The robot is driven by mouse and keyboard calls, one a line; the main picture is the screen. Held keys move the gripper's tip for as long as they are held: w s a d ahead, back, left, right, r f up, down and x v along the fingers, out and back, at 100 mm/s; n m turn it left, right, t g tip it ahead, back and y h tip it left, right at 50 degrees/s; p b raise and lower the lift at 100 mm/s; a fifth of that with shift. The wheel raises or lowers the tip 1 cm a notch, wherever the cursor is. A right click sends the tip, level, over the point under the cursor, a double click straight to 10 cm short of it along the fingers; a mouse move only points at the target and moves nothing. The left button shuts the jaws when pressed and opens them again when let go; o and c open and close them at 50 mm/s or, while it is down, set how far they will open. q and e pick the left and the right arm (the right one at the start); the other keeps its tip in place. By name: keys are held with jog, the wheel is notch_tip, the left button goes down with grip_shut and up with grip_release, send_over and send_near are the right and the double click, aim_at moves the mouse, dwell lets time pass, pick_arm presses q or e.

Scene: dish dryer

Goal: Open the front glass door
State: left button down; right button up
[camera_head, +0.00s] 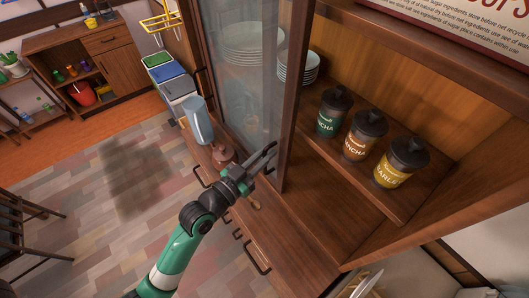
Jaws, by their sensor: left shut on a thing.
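The front glass door (293,105) has a dark wooden frame and a clear pane. It is on the tall wooden cabinet, left of the open shelf, and the shelf opening beside it is exposed. My left gripper (268,158) is at the lower part of the door frame, reaching from the lower left. It is shut on the door; whether it holds the frame edge or a handle is hard to tell. My right gripper is not in view.
Stacked plates (252,42) show through the glass. Several lidded jars (363,137) stand on the shelf (345,170). Open floor (110,190) lies farther left.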

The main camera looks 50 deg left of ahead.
pick_arm(q)
jog(key=shift+a, duration=0.3)
jog(key=shift+d, duration=0.15)
jog(key=c, duration=1.2)
grip_release()
jog(key=shift+o, duration=0.2)
jog(key=s+d+b, duration=0.1)
jog(key=s, duration=1)
jog(key=shift+s+b, duration=0.3)
jog(key=shift+d, duration=0.2)
